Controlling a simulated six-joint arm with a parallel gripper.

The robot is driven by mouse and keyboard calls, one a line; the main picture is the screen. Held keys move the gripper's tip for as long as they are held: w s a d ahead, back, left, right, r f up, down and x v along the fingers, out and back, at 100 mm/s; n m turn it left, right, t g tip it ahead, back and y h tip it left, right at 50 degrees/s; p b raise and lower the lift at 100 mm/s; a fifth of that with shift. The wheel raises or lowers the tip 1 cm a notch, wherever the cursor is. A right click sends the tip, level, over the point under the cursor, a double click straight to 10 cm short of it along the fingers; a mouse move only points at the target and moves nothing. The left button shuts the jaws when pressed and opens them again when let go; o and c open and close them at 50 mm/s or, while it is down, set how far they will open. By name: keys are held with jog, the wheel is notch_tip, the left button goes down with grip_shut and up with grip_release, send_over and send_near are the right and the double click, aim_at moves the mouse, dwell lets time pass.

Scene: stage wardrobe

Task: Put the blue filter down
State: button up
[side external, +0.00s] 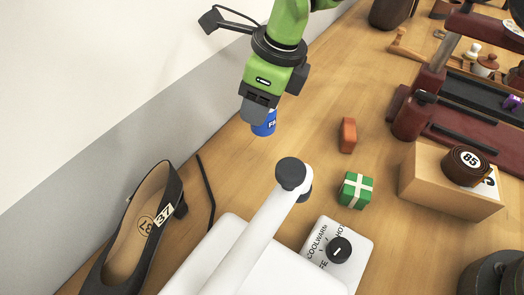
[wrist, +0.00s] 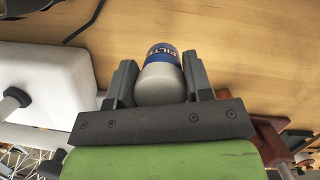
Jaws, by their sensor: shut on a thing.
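The blue filter (side external: 265,123) is a small cylinder with a blue band and white lettering, held at the end of my gripper (side external: 258,108) in the side view. In the wrist view, the filter (wrist: 161,50) sits between the two dark fingers of my gripper (wrist: 158,82), its grey-white body toward the palm and its blue end outward. The gripper is shut on it. The filter appears to be above the wooden table; the exact gap beneath it is hard to tell.
A white appliance (side external: 240,262) with a dark-capped arm stands in front, beside a dial box (side external: 352,240). A green gift box (side external: 355,190), an orange block (side external: 347,135) and a wooden box (side external: 440,195) lie right. A black shoe (side external: 135,230) is at left. Bare wood (side external: 310,90) lies between.

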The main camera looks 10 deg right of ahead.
notch_tip(320, 180, down, 9)
dwell(0.3)
jog(key=o, duration=1)
jog(key=shift+f, duration=0.15)
